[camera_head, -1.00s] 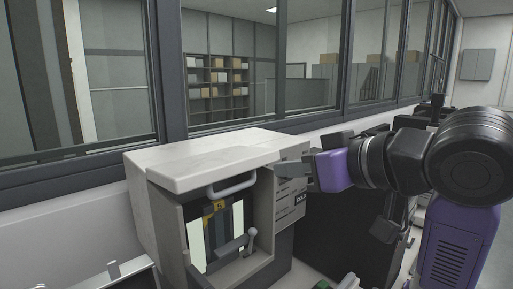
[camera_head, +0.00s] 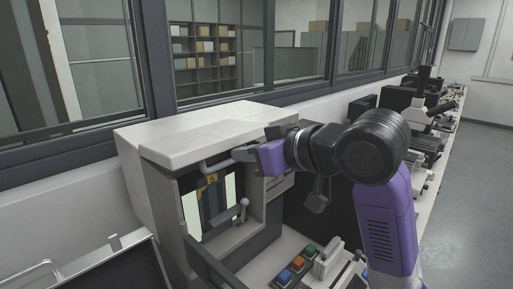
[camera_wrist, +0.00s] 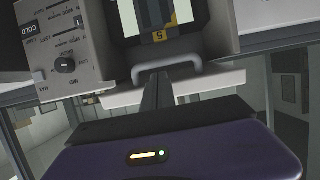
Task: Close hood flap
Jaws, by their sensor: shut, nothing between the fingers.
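The hood flap (camera_head: 205,137) is the pale slab at the top of the press housing. It sticks out over the front, and the opening below is uncovered, showing a dark interior with a yellow label. A grey bar handle (camera_head: 216,164) hangs below its front edge. My gripper (camera_head: 240,154) is shut and empty at the handle's right end, in front of the flap edge. In the wrist view, the fingers (camera_wrist: 157,82) overlap the handle (camera_wrist: 166,71); I cannot tell whether they touch it.
A ball-topped lever (camera_head: 243,208) stands in the press opening. A control panel with a dark knob (camera_wrist: 65,65) is on the housing side. Coloured buttons (camera_head: 291,268) sit on the bench in front. A window wall is behind; microscopes (camera_head: 432,112) stand farther right.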

